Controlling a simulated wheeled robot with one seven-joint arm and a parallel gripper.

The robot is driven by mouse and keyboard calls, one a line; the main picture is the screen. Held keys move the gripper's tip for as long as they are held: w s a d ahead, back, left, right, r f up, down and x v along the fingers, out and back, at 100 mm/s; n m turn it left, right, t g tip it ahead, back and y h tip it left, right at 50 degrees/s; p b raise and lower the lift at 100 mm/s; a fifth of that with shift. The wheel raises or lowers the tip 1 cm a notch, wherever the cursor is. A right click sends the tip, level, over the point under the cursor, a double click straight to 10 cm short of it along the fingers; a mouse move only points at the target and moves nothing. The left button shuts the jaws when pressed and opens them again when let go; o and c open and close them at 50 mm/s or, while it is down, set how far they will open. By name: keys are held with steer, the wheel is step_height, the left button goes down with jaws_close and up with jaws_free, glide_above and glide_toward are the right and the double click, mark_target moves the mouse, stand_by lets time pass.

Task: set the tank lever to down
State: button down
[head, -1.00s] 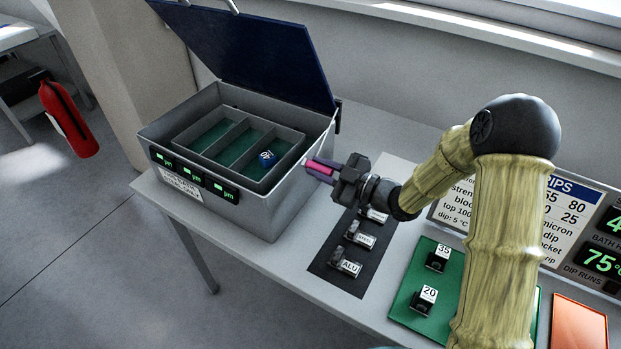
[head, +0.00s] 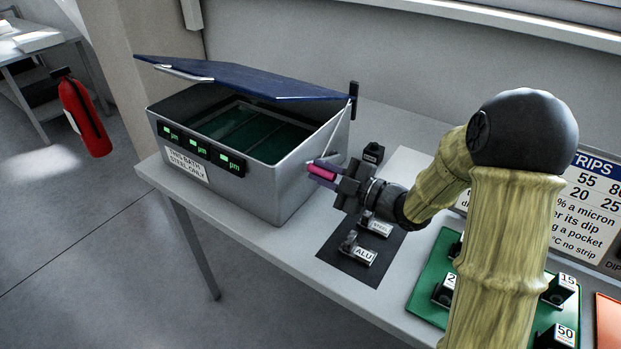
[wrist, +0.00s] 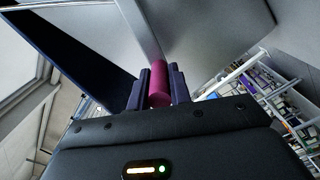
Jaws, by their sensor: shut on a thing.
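The tank (head: 270,190) is a grey metal box on the bench, with green displays and a steel-only bath label on its front. Its dark blue lid (head: 240,78) is tilted low over it, partly open. The lever's magenta grip (head: 322,172) is at the tank's right side. My gripper (head: 326,171) is shut on this grip, and the wrist view shows the magenta cylinder (wrist: 158,80) between the two dark fingers. Inside the tank, the divided rack (head: 250,128) shows dark green under the lid.
A black mat (head: 345,268) with labelled blocks, one marked ALU (head: 363,256), lies below my gripper. A green mat (head: 425,290) with numbered blocks is at the right. A red fire extinguisher (head: 85,118) stands at the far left. The floor in front is clear.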

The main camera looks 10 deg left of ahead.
steer(key=shift+f, duration=0.15)
stand_by(0.3)
steer(key=c, duration=1.3)
jaws_free()
steer(key=shift+d, duration=0.1)
steer(key=b+v, duration=0.1)
steer(key=v, duration=1.6)
steer(key=shift+s, duration=0.15)
steer(key=shift+d, duration=0.1)
